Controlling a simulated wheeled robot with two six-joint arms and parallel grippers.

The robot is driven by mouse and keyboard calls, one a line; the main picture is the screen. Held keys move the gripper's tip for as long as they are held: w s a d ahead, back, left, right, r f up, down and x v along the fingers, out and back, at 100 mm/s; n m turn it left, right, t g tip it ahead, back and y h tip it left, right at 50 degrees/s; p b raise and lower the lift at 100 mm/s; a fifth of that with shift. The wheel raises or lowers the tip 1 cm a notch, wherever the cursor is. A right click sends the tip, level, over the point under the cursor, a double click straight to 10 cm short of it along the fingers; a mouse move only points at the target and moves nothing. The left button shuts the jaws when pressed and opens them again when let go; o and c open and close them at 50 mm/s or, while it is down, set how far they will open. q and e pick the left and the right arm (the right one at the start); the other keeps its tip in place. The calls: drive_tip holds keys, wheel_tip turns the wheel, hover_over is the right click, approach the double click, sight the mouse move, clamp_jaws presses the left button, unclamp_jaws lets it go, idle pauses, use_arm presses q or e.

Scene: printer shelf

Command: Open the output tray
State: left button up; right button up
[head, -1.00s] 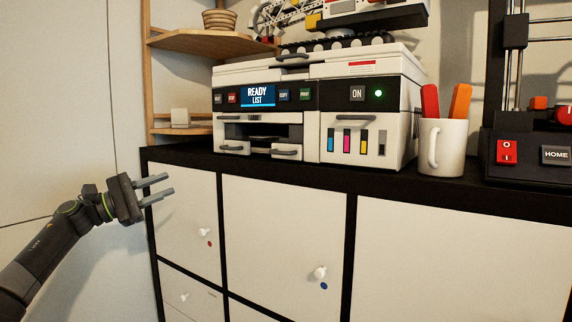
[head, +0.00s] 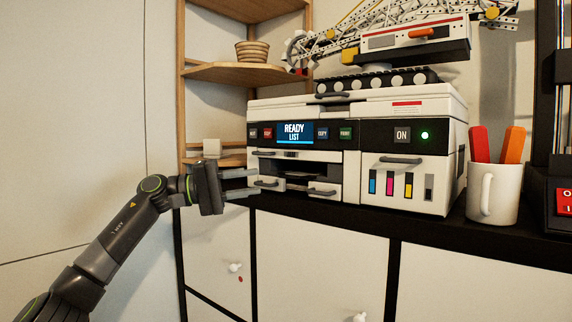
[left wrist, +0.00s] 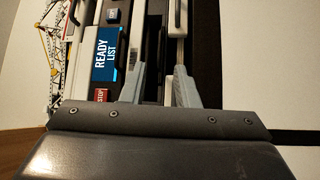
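The white and black printer (head: 404,186) stands on the cabinet top, its screen reading "READY LIST". Below the panel is a dark opening with a light strip across its top (head: 300,156). Small white front parts with grey handles sit at its lower left (head: 265,184) and lower right (head: 322,191). Which part is the output tray is not clear. My left gripper (head: 256,182) is open, fingers one above the other, by the left edge of the printer front. In the left wrist view its fingers (left wrist: 159,82) stand apart before the printer front; contact cannot be told. My right gripper is not shown.
A white mug (head: 494,200) with red and orange handles stands right of the printer. A crane model (head: 410,40) rests on top. A wooden shelf (head: 240,72) with a bowl is behind left. White cabinet doors (head: 320,262) lie below.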

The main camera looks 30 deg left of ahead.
sight(283, 177)
use_arm(q)
drive_tip(key=p+x, duration=0.2)
drive_tip(key=x, duration=0.1)
drive_tip(key=p+x, duration=0.2)
drive_tip(key=x, duration=0.2)
drive_tip(key=shift+w+d+r+p, duration=0.1)
drive_tip(key=shift+d+r+p, duration=0.15)
drive_tip(key=shift+p, duration=0.15)
drive_tip(key=shift+w+d, duration=0.3)
drive_tip(key=shift+d, duration=0.05)
drive_tip(key=shift+w+d+f, duration=0.1)
clamp_jaws()
